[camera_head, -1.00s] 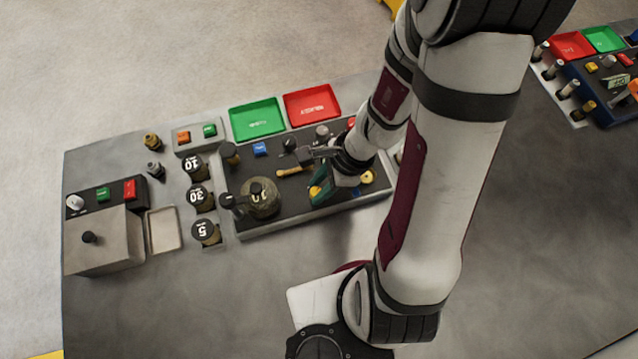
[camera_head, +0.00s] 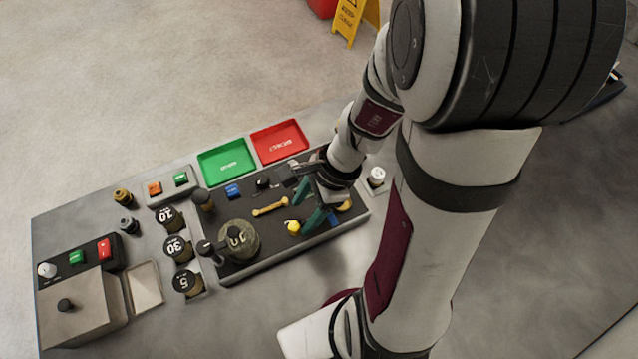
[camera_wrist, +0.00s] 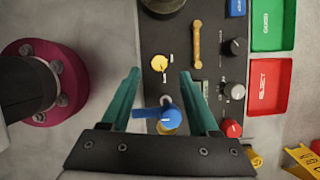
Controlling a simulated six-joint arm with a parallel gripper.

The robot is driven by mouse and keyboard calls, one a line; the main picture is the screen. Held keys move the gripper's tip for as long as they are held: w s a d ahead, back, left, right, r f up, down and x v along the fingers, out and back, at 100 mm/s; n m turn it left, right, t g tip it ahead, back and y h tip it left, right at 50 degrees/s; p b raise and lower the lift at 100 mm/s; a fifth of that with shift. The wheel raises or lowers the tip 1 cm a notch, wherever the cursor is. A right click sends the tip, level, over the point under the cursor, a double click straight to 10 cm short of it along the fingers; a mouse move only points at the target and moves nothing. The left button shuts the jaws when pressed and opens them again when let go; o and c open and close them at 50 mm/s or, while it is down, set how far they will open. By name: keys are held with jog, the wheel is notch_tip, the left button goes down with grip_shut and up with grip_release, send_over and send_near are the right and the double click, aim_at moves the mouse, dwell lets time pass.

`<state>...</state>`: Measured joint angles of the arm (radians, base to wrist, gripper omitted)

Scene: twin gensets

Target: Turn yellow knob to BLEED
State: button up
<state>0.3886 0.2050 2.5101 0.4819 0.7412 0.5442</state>
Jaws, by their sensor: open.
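The yellow knob (camera_head: 293,227) stands on the dark panel (camera_head: 255,262), right of a yellow bar handle. In the wrist view the yellow knob (camera_wrist: 159,63) has a pale pointer mark and lies between the tips of the green fingers, with a gap on each side. My gripper (camera_wrist: 160,75) is open and empty; in the head view my gripper (camera_head: 309,204) is above the panel, just up and right of the knob. No BLEED label can be read in either view.
A blue lever (camera_wrist: 165,111) over a yellow round part sits between my fingers, near the palm. The yellow bar handle (camera_wrist: 197,44), black knobs (camera_wrist: 235,46) and a red button (camera_wrist: 231,128) are close by. Green (camera_head: 226,161) and red (camera_head: 279,142) trays stand behind.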

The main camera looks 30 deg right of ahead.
jog(key=v, duration=1)
jog(key=shift+d+r, duration=0.2)
jog(key=shift+r, duration=0.15)
jog(key=shift+s, duration=0.1)
jog(key=s+a+r+n+h, duration=0.2)
jog(key=s+a+n, duration=0.5)
jog(key=n, duration=0.7)
jog(key=shift+s+a+g+h, duration=0.3)
jog(key=shift+s+a+g, duration=0.1)
jog(key=shift+s, duration=0.8)
